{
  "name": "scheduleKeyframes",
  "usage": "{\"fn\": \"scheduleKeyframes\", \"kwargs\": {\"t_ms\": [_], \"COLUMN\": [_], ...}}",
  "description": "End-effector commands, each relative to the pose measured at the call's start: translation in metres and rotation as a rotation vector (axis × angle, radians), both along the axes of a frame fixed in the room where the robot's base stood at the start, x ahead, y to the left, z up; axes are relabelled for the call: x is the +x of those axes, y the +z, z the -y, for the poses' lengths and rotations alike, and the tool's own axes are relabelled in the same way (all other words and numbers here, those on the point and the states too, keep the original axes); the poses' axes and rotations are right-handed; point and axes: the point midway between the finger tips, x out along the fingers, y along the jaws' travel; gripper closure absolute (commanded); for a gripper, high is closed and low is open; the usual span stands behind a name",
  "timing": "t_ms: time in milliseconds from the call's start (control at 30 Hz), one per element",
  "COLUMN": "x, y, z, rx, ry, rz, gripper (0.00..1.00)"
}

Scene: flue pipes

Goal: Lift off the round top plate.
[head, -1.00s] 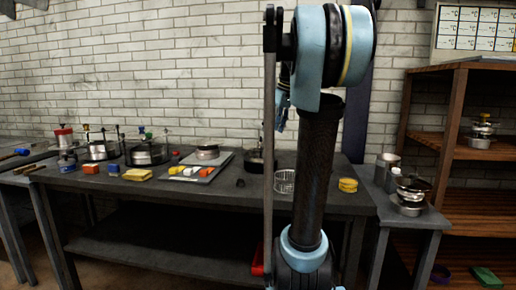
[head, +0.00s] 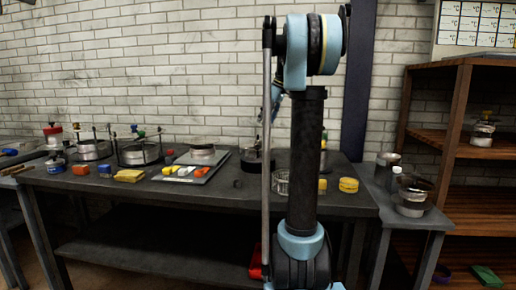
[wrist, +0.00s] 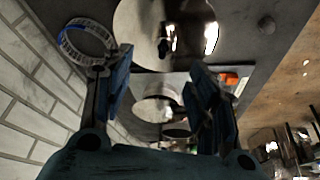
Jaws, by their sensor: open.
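In the wrist view, a wide round shiny plate (wrist: 140,25) lies at the top centre, cut off by the frame edge. A small dark knob-like part and a bright glare show on it. I take it to be the round top plate; what lies under it is hidden. My gripper (wrist: 157,78) is open and empty, its two dark blue fingers apart. In this view the plate appears just beyond the fingertips, and I see no contact. In the head view my arm hides most of that part of the table, and the gripper is not clearly visible.
In the wrist view a clear ring-shaped vessel (wrist: 72,45) lies beside the left finger. The head view shows a wire basket (head: 281,183), yellow discs (head: 348,185), a tray (head: 222,168) with coloured pieces, and several pots at left.

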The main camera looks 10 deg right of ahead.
Motion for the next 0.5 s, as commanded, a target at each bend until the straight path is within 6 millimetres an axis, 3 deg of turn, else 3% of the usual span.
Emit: {"fn": "scheduleKeyframes", "kwargs": {"t_ms": [200,500], "x": [0.008,0.012], "y": [-0.033,-0.051], "z": [-0.012,-0.017], "rx": [0.000,0.000], "ry": [0.001,0.001], "rz": [0.000,0.000], "gripper": [0.47,0.47]}}
